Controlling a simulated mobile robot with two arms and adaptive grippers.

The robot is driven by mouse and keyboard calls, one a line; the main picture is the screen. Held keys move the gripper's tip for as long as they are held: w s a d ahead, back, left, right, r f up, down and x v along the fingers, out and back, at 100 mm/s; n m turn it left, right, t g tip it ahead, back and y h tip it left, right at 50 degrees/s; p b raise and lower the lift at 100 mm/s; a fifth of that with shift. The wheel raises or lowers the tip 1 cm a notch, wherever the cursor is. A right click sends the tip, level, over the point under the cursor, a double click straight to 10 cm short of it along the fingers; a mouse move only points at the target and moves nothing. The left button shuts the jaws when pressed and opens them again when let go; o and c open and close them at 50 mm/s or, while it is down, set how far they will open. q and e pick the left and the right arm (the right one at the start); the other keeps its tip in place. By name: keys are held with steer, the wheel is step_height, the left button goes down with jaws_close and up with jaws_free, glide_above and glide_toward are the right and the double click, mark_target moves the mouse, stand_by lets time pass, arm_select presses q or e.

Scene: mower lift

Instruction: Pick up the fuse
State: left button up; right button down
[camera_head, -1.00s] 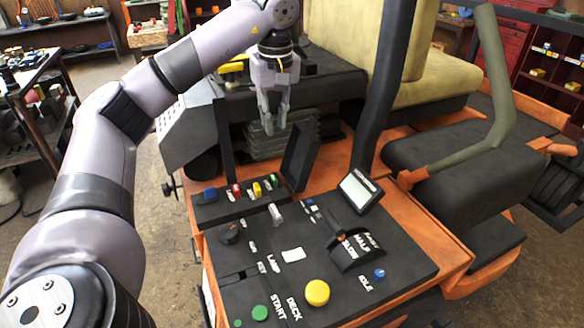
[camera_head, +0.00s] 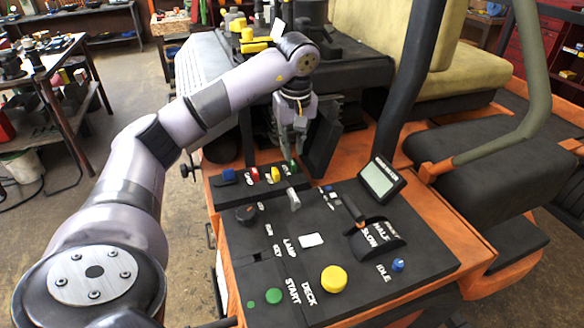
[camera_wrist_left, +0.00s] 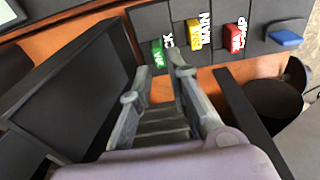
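A row of small fuses sits in a black fuse strip (camera_head: 236,195) on the mower's console. From left to right they are blue (camera_head: 228,176), red (camera_head: 253,174), yellow (camera_head: 276,174) and green (camera_head: 294,166). My left gripper (camera_head: 291,147) points down just above and behind the green fuse. In the left wrist view its fingers (camera_wrist_left: 157,68) are apart with nothing held, and the green fuse (camera_wrist_left: 158,54) shows near the tips. I cannot tell whether a finger touches it. The yellow (camera_wrist_left: 193,34), red (camera_wrist_left: 235,37) and blue (camera_wrist_left: 285,38) fuses lie to its right. My right gripper is not in view.
An upright black flap (camera_head: 323,138) stands close beside my left gripper; it looms large in the left wrist view (camera_wrist_left: 80,95). The control panel (camera_head: 255,265) has a yellow button (camera_head: 334,279), switches and a small display (camera_head: 381,179). A black post (camera_head: 406,90) rises behind.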

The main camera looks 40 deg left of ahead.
mark_target(292, 163)
arm_select(q)
steer(key=f+p, duration=0.1)
steer(key=f, duration=0.1)
steer(key=f+p, duration=0.1)
steer(key=f, duration=0.1)
steer(key=shift+w+a+f, duration=0.2)
steer(key=shift+f, duration=0.2)
steer(key=shift+c, duration=0.4)
jaws_close()
steer(key=shift+r, duration=0.1)
